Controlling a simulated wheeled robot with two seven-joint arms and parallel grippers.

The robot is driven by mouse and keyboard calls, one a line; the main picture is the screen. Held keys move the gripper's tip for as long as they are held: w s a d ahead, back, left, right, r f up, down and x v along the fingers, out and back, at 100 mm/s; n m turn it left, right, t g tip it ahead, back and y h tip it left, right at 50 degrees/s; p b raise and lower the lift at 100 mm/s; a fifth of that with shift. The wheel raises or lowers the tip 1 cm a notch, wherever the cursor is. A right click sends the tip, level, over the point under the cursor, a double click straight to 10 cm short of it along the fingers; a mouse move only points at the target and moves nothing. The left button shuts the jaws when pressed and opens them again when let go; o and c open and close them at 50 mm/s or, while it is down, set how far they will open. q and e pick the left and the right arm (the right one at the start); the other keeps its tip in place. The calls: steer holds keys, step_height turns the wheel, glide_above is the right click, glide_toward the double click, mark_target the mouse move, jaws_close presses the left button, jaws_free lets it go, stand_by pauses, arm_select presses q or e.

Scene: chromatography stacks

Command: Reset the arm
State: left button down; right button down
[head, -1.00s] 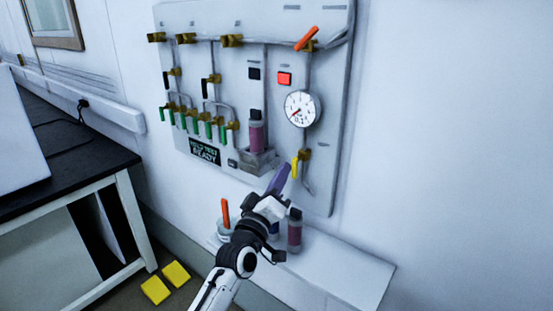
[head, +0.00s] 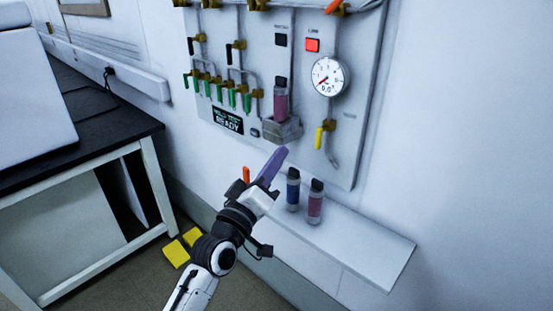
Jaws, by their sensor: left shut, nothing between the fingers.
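My left gripper (head: 272,166) reaches up from the bottom of the head view, with its purple fingers shut and nothing between them. It is in front of the wall shelf, below the panel and to the left of two bottles. My right gripper is not in view. The wall panel (head: 362,120) carries green, black and yellow valve handles, a round gauge (head: 329,76) and a lit red button (head: 312,45).
A blue bottle (head: 292,189) and a pinkish bottle (head: 315,203) stand on the white wall shelf (head: 372,247). An orange stick (head: 246,175) shows behind my wrist. A black-topped bench (head: 105,131) is at left. Yellow pads (head: 177,253) lie on the floor. The shelf's right part is clear.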

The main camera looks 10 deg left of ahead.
arm_select(q)
steer(key=shift+s, duration=0.1)
steer(key=s+a+f+m+g+y, duration=0.1)
steer(key=s+f+m+g, duration=0.15)
steer(key=s+f, duration=0.6)
steer(key=s+a+f+m+g, duration=0.1)
steer(key=s+f+m+g, duration=0.15)
steer(key=s+f, duration=0.65)
steer(key=s+a+f+m+g+y, duration=0.1)
steer(key=s+f+g, duration=0.3)
steer(key=f, duration=1)
steer(key=s+f+m+g, duration=0.1)
steer(key=s+f, duration=0.2)
steer(key=s, duration=0.3)
steer(key=s+a+f+m+g, duration=0.1)
steer(key=s+f, duration=0.2)
steer(key=s, duration=0.3)
steer(key=shift+f+m+g+y, duration=0.25)
steer(key=shift+m+g+y, duration=0.05)
steer(key=shift+m+g, duration=0.1)
